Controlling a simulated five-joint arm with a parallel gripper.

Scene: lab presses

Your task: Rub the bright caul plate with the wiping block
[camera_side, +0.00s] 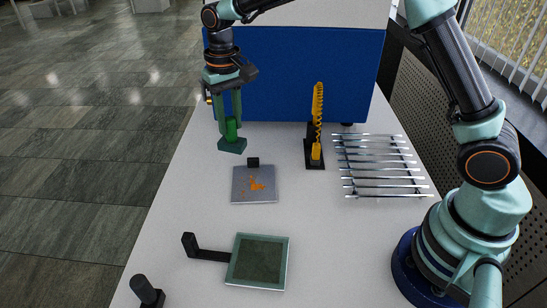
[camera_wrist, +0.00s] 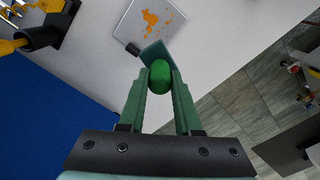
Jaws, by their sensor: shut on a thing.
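The bright caul plate (camera_side: 245,195) is a silver square lying on the pale table, with orange smears near its middle and a small black knob at its far edge. It also shows at the top of the wrist view (camera_wrist: 135,27). My gripper (camera_side: 231,125) is shut on the green rounded handle of the wiping block (camera_side: 232,145), whose flat base is dark teal. The block (camera_wrist: 155,52) is beyond the plate's far left corner in the side view, apart from it. I cannot tell its height above the table. Its underside is hidden.
A darker green plate with a pale rim (camera_side: 258,261) and black side handle lies nearer the camera. A yellow coil on a black stand (camera_side: 317,130) and a rack of metal rods (camera_side: 380,168) stand right. A blue panel (camera_side: 290,75) closes the back. A black peg (camera_side: 146,292) stands front left.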

